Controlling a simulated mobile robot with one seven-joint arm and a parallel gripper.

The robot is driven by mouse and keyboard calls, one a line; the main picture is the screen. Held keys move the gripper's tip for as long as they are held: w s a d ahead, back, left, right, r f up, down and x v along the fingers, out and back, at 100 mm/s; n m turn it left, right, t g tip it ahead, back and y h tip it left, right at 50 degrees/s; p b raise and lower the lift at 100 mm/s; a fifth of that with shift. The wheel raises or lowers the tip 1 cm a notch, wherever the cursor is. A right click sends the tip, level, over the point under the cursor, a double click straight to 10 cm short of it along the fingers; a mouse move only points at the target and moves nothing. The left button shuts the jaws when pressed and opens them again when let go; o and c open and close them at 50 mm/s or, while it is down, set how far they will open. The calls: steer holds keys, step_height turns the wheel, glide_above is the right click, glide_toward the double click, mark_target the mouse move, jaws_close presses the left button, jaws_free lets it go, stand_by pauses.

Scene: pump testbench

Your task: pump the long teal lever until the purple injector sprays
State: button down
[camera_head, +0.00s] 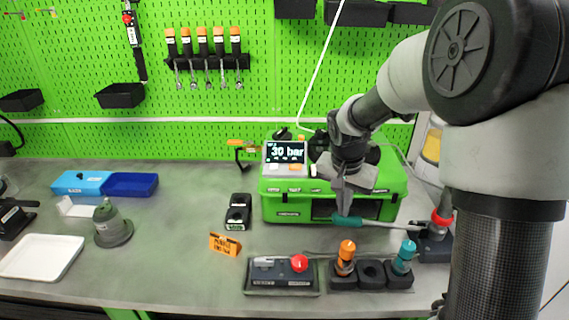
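The long lever has a teal handle (345,220) at its left end and a thin grey rod (390,225). The rod runs right to a dark pump body (434,246) with a red part on top. The lever lies nearly level in front of the green case. My gripper (344,208) points down, with its fingertips at the teal handle; whether they grip it or only touch it is unclear. No purple injector and no spray can be made out. An orange-topped injector (347,250) and a teal-topped one (405,252) stand in a black holder (371,276).
A display (284,152) reading "30 bar" stands on the green case (285,207). An orange sign (225,244) starts with "PURPLE". A tray with a red knob (299,263) sits in front. A grey cone-shaped object (110,225) stands left.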

steer(key=shift+a+f+b, duration=0.15)
steer(key=shift+f+b, duration=1.4)
steer(key=shift+f, duration=0.45)
steer(key=shift+d+r+p, duration=0.25)
steer(key=shift+r+p, duration=0.9)
steer(key=shift+r, duration=0.4)
steer(key=shift+d+r+p, duration=0.2)
steer(key=shift+r+p, duration=0.9)
steer(key=shift+r, duration=0.55)
steer(key=shift+r+p, duration=0.6)
steer(key=shift+r, duration=0.25)
